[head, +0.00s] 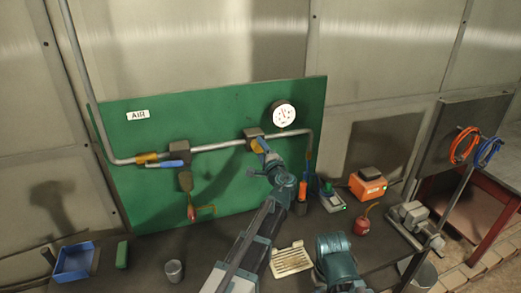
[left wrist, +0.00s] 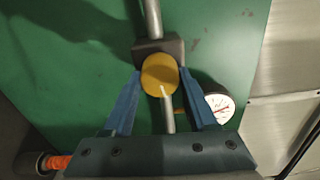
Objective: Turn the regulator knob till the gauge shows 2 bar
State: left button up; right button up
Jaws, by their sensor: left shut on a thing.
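The regulator knob is yellow (head: 257,144), under a dark regulator body (head: 253,133) on the grey pipe of the green panel. In the left wrist view the knob (left wrist: 159,75) faces me as a round yellow disc with a pale line on it. My left gripper (head: 263,149) is shut on the knob, one blue finger on each side in the left wrist view (left wrist: 160,84). The white round gauge (head: 283,114) is up and right of the knob. It also shows in the left wrist view (left wrist: 219,107), partly behind a finger; its reading is too small to tell.
A blue-handled valve (head: 173,164) sits left on the pipe (head: 210,146). The bench below holds a blue bin (head: 75,262), a metal cup (head: 174,270), a cream slotted tray (head: 291,260) and an orange box (head: 368,185). Hoses hang at the right.

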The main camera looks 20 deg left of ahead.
pick_arm(q)
jog(key=shift+n, duration=1.6)
jog(key=o, duration=1.4)
jog(key=shift+c, duration=0.2)
jog(key=v, duration=1.4)
